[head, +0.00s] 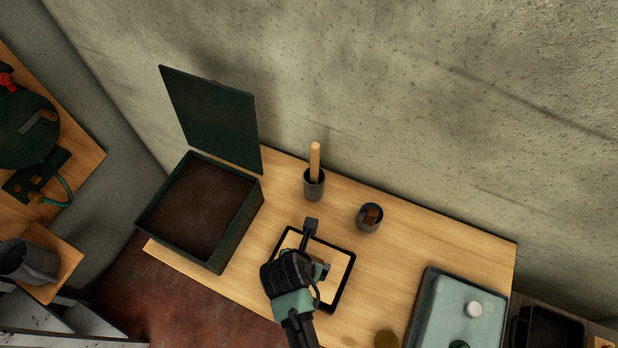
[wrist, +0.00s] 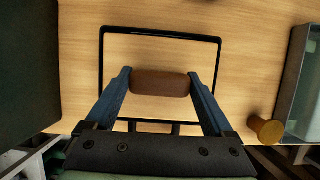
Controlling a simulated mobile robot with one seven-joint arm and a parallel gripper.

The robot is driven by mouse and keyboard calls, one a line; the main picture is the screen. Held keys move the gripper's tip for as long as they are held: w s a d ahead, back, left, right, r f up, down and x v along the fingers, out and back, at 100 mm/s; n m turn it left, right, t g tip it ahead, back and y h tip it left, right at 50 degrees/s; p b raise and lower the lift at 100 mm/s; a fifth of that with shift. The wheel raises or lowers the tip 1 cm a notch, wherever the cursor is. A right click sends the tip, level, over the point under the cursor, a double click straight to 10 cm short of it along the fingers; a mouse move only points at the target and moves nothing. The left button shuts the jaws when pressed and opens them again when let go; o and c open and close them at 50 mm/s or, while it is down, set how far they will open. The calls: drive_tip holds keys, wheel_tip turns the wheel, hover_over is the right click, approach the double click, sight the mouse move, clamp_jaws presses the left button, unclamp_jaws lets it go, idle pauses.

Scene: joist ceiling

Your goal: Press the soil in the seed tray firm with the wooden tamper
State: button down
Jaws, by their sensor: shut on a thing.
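My gripper (head: 315,247) is over the black rectangular frame (head: 345,291) on the bench. In the wrist view my gripper (wrist: 160,82) is shut on a brown rounded bar (wrist: 160,84), held crosswise between the fingertips. I cannot tell whether this bar is part of the wooden tamper. The wrist view shows bare wood colour inside the frame (wrist: 160,36). A dark green box (head: 240,225) with brown, soil-like fill (head: 200,205) stands open at the left; I cannot tell if it is the seed tray. A round wooden piece (head: 387,339) sits near the front edge, also in the wrist view (wrist: 265,128).
The box's raised lid (head: 212,118) stands toward the wall. A dark cup (head: 314,186) holds an upright wooden stick (head: 315,160). Another cup (head: 369,218) has something brown inside. A pale green tray (head: 455,303) with a white knob (head: 474,309) is at the right.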

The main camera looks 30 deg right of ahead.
drive_tip(key=shift+f+b, duration=0.7)
drive_tip(key=shift+f, duration=0.5)
drive_tip(key=shift+s, duration=0.1)
idle(0.6)
wheel_tip(320, 180, up, 8)
drive_tip(key=p, duration=0.9)
drive_tip(key=shift+r, duration=0.1)
drive_tip(key=s+d+p, duration=0.4)
drive_tip(key=s+d, duration=0.3)
drive_tip(key=s, duration=0.2)
drive_tip(key=shift+s+d, duration=0.15)
drive_tip(key=shift+d, duration=0.1)
idle(0.3)
